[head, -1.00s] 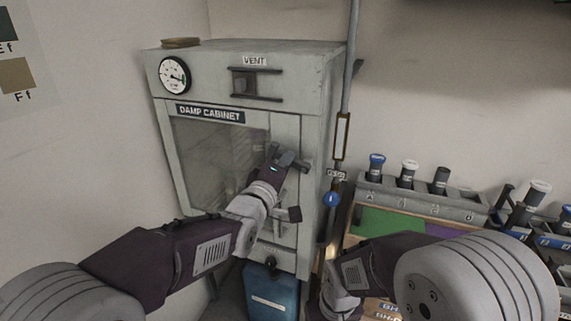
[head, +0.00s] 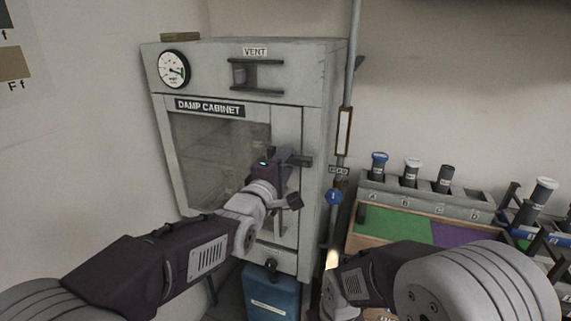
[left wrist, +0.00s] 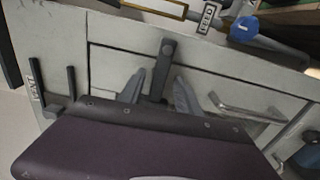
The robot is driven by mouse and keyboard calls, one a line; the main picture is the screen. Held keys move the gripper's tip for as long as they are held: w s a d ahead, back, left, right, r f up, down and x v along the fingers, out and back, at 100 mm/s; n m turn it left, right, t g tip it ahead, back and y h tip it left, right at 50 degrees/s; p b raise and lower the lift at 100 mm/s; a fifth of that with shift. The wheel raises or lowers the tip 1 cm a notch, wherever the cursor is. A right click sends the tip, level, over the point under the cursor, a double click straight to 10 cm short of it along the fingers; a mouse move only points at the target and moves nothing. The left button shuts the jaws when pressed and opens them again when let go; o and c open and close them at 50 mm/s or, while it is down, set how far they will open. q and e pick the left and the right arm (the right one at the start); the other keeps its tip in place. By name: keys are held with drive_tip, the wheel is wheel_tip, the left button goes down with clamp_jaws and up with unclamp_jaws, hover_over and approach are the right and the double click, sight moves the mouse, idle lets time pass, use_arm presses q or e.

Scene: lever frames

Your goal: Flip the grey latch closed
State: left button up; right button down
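The grey latch (head: 299,160) is a dark grey bar on the right side of the damp cabinet's (head: 315,120) front. It lies about level in the head view. In the left wrist view the latch (left wrist: 160,70) has a rounded end on the cabinet front, and its bar runs down between my fingers. My left gripper (head: 282,160) is at the latch, with the two fingers (left wrist: 159,92) apart, one on each side of the bar, and small gaps showing. The gripper's body hides the bar's near end. Only my right arm's links show at lower right, not its fingertips.
A metal pull handle (left wrist: 245,115) is on the cabinet front near the latch. A blue container (head: 272,298) stands below. A rack (head: 425,197) with capped tubes stands at right.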

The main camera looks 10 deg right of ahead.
use_arm(q)
drive_tip(key=v, duration=0.9)
drive_tip(key=shift+b, duration=0.45)
